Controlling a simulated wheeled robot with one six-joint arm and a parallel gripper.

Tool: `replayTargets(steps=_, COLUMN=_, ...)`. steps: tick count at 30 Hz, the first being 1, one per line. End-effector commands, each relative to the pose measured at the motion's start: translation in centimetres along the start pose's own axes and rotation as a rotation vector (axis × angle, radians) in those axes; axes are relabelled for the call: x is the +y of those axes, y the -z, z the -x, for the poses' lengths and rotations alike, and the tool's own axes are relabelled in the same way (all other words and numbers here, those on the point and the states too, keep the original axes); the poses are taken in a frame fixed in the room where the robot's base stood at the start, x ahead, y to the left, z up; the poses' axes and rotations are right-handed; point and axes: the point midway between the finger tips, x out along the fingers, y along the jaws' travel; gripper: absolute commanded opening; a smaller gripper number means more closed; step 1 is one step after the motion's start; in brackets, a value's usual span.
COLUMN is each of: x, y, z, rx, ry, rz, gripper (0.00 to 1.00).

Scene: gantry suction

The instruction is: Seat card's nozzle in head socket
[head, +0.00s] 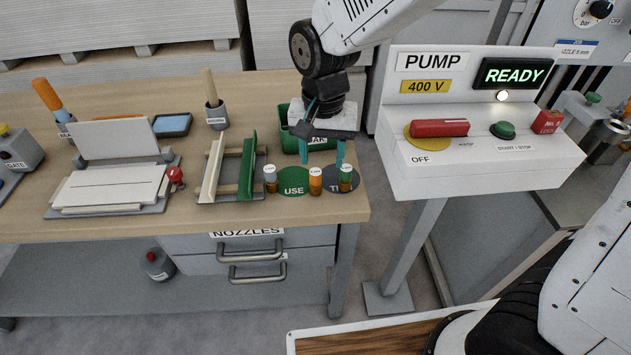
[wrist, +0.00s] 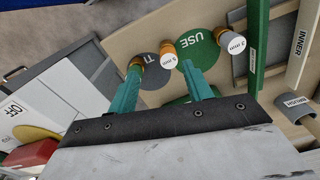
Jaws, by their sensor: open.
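Three small nozzles with white caps stand at the bench's front right: one with a grey band (head: 271,181), one with an orange band (head: 315,182) and one with a green band (head: 346,179). My gripper (head: 321,160) is open and empty, pointing down just behind the orange and green ones. In the wrist view my gripper (wrist: 162,65) has one capped nozzle (wrist: 168,60) showing between its fingertips; contact cannot be told. The card (head: 577,48) at upper right is partly cut off and ends in "5 mm". I cannot identify the head socket.
The pump box (head: 485,165) reads READY and stands right of the bench. A green bin (head: 318,143) lies behind my gripper. A rack with a green bar (head: 248,168) stands left of the nozzles. A green USE disc (head: 293,188) lies among them.

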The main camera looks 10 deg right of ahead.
Motion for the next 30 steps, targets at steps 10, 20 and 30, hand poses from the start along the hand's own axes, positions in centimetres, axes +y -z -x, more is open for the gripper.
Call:
replayTargets(steps=10, x=-1.1, y=0.1, z=-3.8, rx=-0.005, ry=-0.004, rz=-0.010, gripper=0.50)
replayTargets(steps=20, x=-1.3, y=0.3, z=-8.2, rx=-0.004, ry=-0.005, rz=-0.010, gripper=0.50)
replayTargets(steps=30, x=-1.3, y=0.3, z=-8.7, rx=-0.001, ry=-0.003, rz=-0.010, gripper=0.39)
